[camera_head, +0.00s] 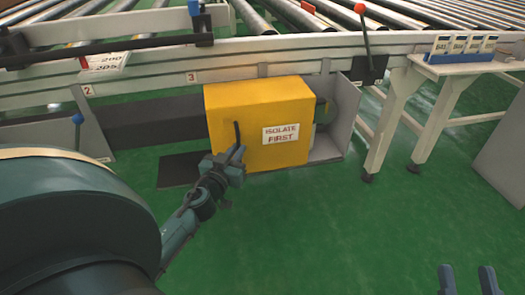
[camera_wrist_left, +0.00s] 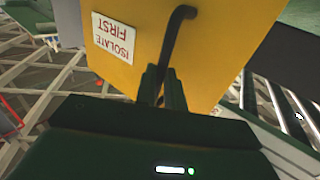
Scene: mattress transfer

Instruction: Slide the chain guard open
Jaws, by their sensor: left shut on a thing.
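The chain guard (camera_head: 225,105) is a yellow box under the roller conveyor, with an "ISOLATE FIRST" label on its front. Its thin black handle (camera_head: 237,131) is on the left part of the front face. My left gripper (camera_head: 238,152) is shut on the lower part of this handle. In the left wrist view the bent black handle (camera_wrist_left: 171,40) runs down between the fingers (camera_wrist_left: 163,75), with the yellow face (camera_wrist_left: 140,65) behind. My right gripper (camera_head: 467,280) shows at the bottom right edge, its two fingers apart and empty, away from the guard.
A grey housing (camera_head: 340,115) shows at the guard's right side, with a round part partly hidden inside. A dark plate (camera_head: 180,171) lies at the guard's lower left. A white table (camera_head: 450,68) with a blue card rack (camera_head: 462,56) stands right. The green floor in front is clear.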

